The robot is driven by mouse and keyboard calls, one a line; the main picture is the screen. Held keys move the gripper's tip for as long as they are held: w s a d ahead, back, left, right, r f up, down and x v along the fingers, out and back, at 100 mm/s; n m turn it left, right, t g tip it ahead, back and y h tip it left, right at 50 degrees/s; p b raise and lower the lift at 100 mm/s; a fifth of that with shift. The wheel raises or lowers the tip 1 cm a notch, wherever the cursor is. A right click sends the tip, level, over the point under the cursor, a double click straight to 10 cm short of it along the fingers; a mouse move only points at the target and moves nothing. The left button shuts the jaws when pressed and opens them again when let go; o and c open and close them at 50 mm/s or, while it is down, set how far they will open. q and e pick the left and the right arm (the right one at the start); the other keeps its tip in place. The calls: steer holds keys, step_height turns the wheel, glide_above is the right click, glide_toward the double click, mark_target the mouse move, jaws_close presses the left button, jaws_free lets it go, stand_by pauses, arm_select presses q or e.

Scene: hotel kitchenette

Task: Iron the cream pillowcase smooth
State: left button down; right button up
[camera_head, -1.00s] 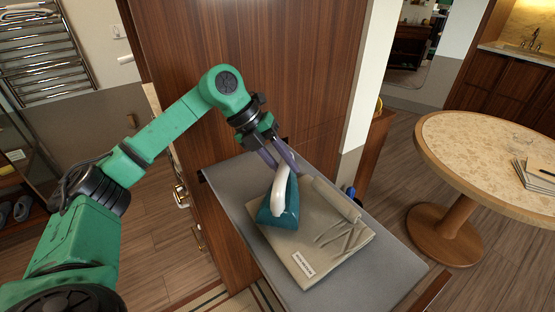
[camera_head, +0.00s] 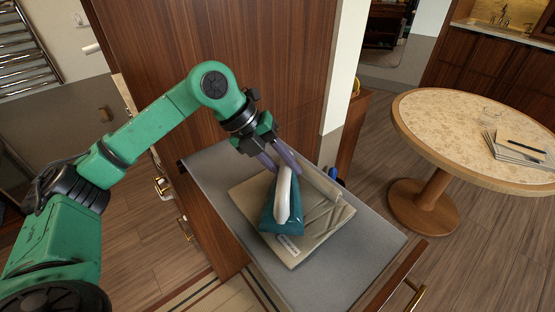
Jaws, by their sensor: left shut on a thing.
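The cream pillowcase (camera_head: 254,188) lies folded on a grey board (camera_head: 362,252), with a small label (camera_head: 290,244) at its near edge. Crease lines show on its right part. A teal iron with a white handle (camera_head: 282,211) stands on the pillowcase, over its left and near part, and hides some of the cloth and part of the label. My left gripper (camera_head: 275,165) is shut on the iron's handle at its far end. My right gripper is not in view.
A wooden panel (camera_head: 215,60) rises just behind the board. A round table (camera_head: 425,115) with a notepad and pen stands to the right. A drawer with a brass handle (camera_head: 413,297) is at the near right. The board's right near part is bare.

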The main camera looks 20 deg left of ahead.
arm_select(q)
steer(key=shift+s+d, duration=0.5)
steer(key=shift+d, duration=0.25)
steer(key=shift+s+d+p, duration=0.55)
steer(key=shift+s+d, duration=1.95)
steer(key=shift+d, duration=1.75)
steer(key=w+a, duration=0.1)
steer(key=w+a+b, duration=0.1)
steer(key=a, duration=0.1)
steer(key=w+a, duration=0.1)
steer(key=a, duration=0.1)
steer(key=shift+w+a, duration=0.55)
steer(key=shift+a, duration=0.35)
steer(key=shift+w+a, duration=0.5)
steer(key=shift+a, duration=0.35)
steer(key=shift+w+a, duration=0.55)
steer(key=shift+a, duration=0.35)
steer(key=shift+w+a, duration=0.35)
steer(key=shift+a, duration=0.35)
steer(key=w+a+p, duration=0.2)
steer(key=w+a, duration=0.1)
steer(key=a, duration=0.2)
steer(key=shift+w+a, duration=0.25)
steer(key=shift+a, duration=0.15)
